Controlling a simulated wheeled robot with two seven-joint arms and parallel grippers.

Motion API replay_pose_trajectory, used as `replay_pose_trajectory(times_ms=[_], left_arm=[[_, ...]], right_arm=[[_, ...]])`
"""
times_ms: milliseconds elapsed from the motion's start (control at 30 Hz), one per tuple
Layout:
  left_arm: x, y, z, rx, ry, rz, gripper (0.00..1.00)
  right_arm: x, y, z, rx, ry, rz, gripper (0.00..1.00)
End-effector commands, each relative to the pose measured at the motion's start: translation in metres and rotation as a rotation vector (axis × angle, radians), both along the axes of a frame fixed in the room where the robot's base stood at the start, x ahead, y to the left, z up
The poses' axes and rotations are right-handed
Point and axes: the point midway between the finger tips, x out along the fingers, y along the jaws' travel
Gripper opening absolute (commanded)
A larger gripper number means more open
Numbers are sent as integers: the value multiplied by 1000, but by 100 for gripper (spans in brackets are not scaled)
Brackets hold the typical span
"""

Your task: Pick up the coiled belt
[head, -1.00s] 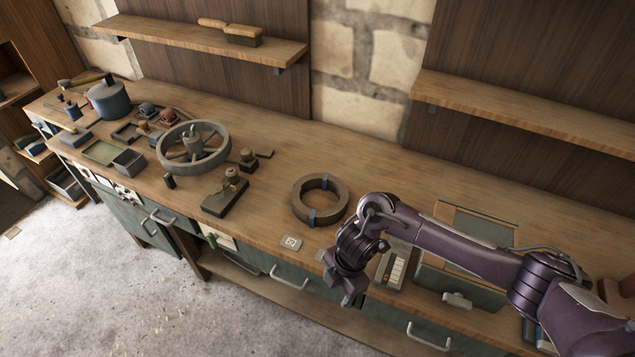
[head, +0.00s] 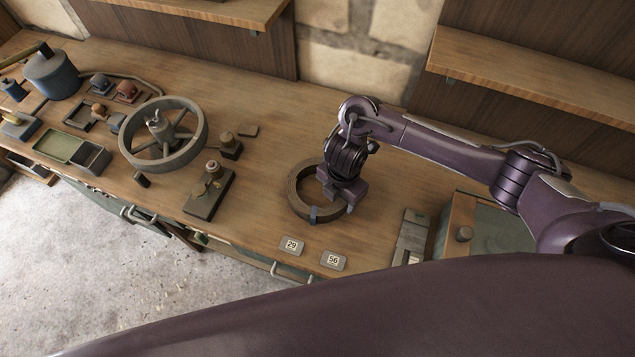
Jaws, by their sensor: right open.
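The coiled belt (head: 298,201) is a thick brown ring with a dark clip at its front, lying flat on the wooden workbench (head: 265,128). My right gripper (head: 341,203) is over the belt's right side, pointing down, with its jaws open. It hides the right part of the ring. I cannot tell whether a finger touches the belt or whether the belt's wall lies between the jaws. My left gripper is not in view.
A spoked wheel (head: 191,151) and a small block with a knob (head: 203,207) stand left of the belt. Tags marked 29 (head: 291,246) and 56 (head: 333,261) lie in front. A box with a knob (head: 460,211) stands to the right. Bare bench lies behind the belt.

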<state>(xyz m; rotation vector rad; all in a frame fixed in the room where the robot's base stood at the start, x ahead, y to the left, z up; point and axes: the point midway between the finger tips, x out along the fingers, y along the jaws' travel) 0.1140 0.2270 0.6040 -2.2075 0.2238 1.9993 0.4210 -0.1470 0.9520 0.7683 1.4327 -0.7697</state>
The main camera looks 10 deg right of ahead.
Motion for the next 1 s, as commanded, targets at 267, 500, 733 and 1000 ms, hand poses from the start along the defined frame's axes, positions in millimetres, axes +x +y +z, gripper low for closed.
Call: replay_pose_trajectory(times_ms=[267, 500, 733, 1000], left_arm=[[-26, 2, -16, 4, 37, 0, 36], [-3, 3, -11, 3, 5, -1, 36], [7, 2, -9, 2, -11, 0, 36], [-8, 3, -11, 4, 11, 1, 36]], right_arm=[[3, -6, -34, 1, 4, -4, 58], [5, -7, -54, -1, -1, -1, 58], [5, -6, -55, 0, -1, 0, 55], [5, -6, -54, 0, -1, -1, 20]])
